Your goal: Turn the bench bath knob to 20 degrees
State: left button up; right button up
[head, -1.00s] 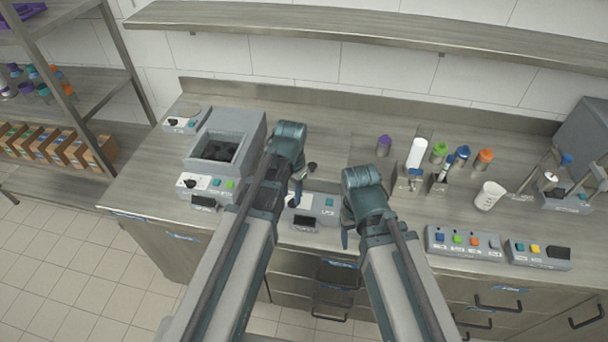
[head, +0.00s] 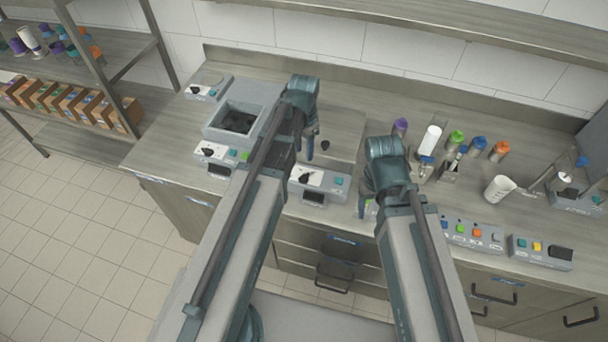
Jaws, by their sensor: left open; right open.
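The bench bath (head: 220,119) is a grey box with an open dark basin at the left of the bench. Its front panel (head: 222,156) carries a dark knob (head: 208,152) and a green button; the knob's exact angle is too small to read. My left gripper (head: 311,150) is open and empty, pointing down over the bench to the right of the bath, apart from the knob. My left arm passes in front of the bath's right side. My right gripper (head: 366,207) is open and empty near the bench's front edge, farther right; its fingers are partly hidden by my wrist.
A second control box (head: 335,185) with a dark knob stands below my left gripper. A small device (head: 206,88) sits behind the bath. Capped bottles and a white cup (head: 498,189) stand at the right. Button boxes (head: 470,234) line the front edge. A shelf rack (head: 90,100) stands left.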

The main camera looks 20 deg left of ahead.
aim_at(304, 175)
pick_arm(q)
notch_tip(304, 175, down, 12)
jog(key=b, duration=1.1)
jog(key=shift+r, duration=0.1)
grip_shut()
